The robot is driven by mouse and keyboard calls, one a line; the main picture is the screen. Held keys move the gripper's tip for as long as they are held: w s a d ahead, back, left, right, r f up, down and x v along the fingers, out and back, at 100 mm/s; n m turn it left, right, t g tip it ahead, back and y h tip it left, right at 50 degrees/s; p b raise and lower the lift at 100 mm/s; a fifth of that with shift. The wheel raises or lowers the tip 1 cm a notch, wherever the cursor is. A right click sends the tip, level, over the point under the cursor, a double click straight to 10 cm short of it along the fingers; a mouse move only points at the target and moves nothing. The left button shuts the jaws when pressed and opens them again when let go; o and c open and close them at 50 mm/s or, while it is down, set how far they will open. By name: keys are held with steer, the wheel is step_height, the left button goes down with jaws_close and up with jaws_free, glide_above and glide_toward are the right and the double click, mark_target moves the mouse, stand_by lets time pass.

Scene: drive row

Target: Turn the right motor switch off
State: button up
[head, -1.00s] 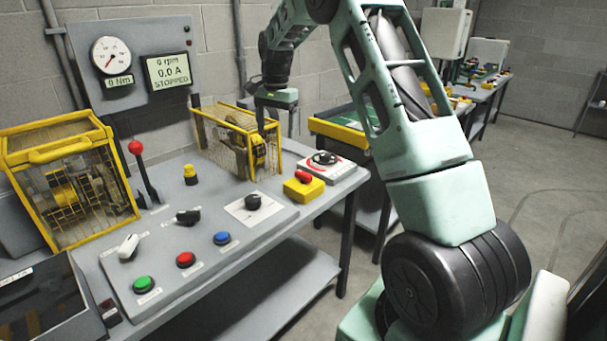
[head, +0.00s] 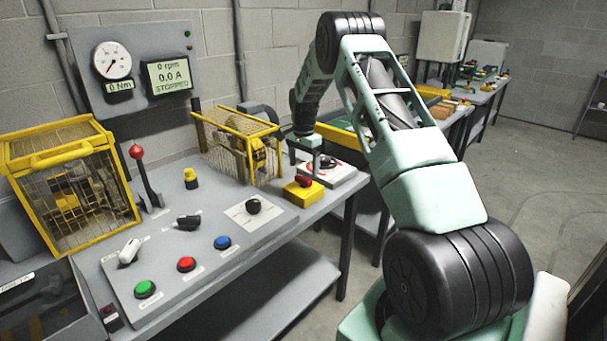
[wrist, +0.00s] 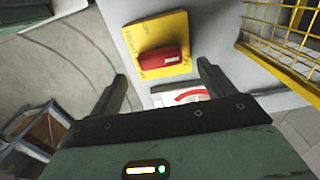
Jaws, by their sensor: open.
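A red-handled switch (head: 304,181) sits on a yellow base (head: 298,196) at the right end of the bench. In the wrist view the red handle (wrist: 164,58) lies across its yellow plate (wrist: 135,38), between and just beyond my fingertips. My gripper (head: 312,171) is open, pointing down above and just behind this switch; it also shows in the wrist view (wrist: 162,75). I cannot tell whether a finger touches the handle. Behind it stands a white unit with a black knob and red arc (head: 340,172), partly hidden by my gripper. I cannot read the switch labels.
A yellow motor cage (head: 240,145) stands close left of my gripper, its mesh near a finger in the wrist view. A control plate with several knobs and buttons lies left. The floor at right is open.

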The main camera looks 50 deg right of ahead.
mark_target(304, 177)
steer(key=shift+f, duration=2.25)
steer(key=c, duration=1)
